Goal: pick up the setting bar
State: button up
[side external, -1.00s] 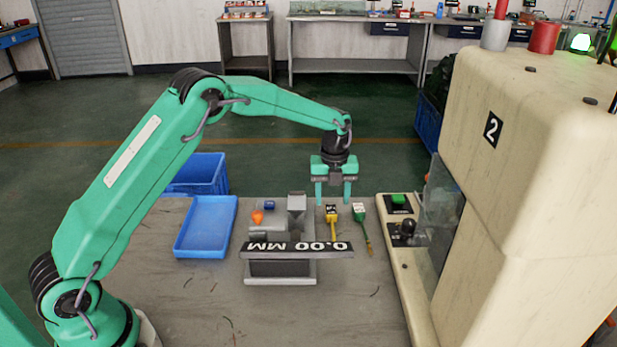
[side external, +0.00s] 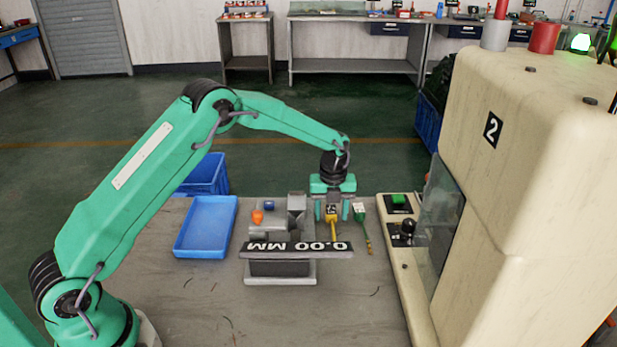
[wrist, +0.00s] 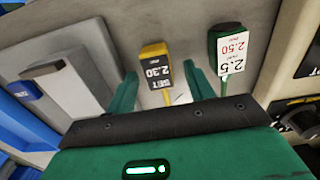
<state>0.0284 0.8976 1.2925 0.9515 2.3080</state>
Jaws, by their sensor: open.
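The setting bar is the yellow piece (side external: 331,220) with a black label on the bench. In the wrist view its label on the yellow head (wrist: 144,51) reads SET 2.30, and its thin yellow stem (wrist: 166,98) runs down between my fingers. My gripper (side external: 332,210) is open and low over it, one finger on each side of the bar. In the wrist view my gripper (wrist: 160,88) shows both green fingertips apart, with a gap on each side of the stem. I cannot tell the exact height of the fingertips above the bench.
A green gauge (side external: 359,211) labelled 2.50 lies just right of my right finger. A grey measuring stand (side external: 280,268) reading 0.00 MM is to the left, with an orange piece (side external: 257,217). A blue tray (side external: 207,228) is farther left. A cream machine (side external: 545,180) stands right.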

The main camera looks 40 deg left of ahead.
jog(key=shift+c, duration=0.2)
jog(key=c, duration=1.1)
jog(key=shift+r, duration=0.1)
jog(key=shift+r, duration=4.95)
